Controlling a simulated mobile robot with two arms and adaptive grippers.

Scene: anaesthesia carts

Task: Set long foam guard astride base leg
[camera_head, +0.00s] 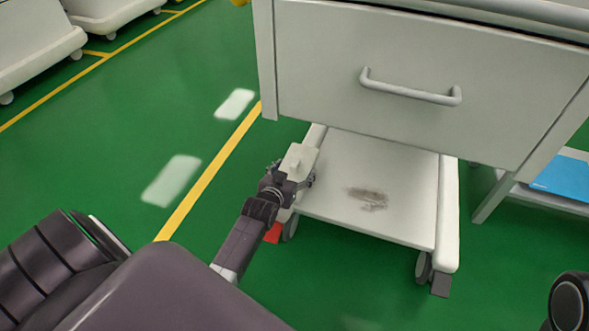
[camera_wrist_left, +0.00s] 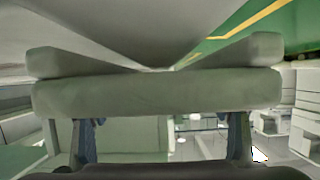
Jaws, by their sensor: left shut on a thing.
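The foam guard is a pale, cream block (camera_head: 299,157) at the front of the left base leg (camera_head: 316,134) of the cart. My left gripper (camera_head: 291,176) is shut on it. In the left wrist view the guard is a wide pale bar (camera_wrist_left: 155,93) across the picture, with the two fingers (camera_wrist_left: 162,138) below it. The guard covers the front of the left leg in the head view; I cannot tell whether it touches or straddles the leg. The right base leg (camera_head: 448,215) is bare. My right gripper is not in view.
The white cart drawer (camera_head: 420,75) with its handle hangs over the legs. A white lower shelf (camera_head: 340,205) with a dark smudge lies between them. A red pedal (camera_head: 273,232) is below my gripper, a grey one (camera_head: 440,285) at right.

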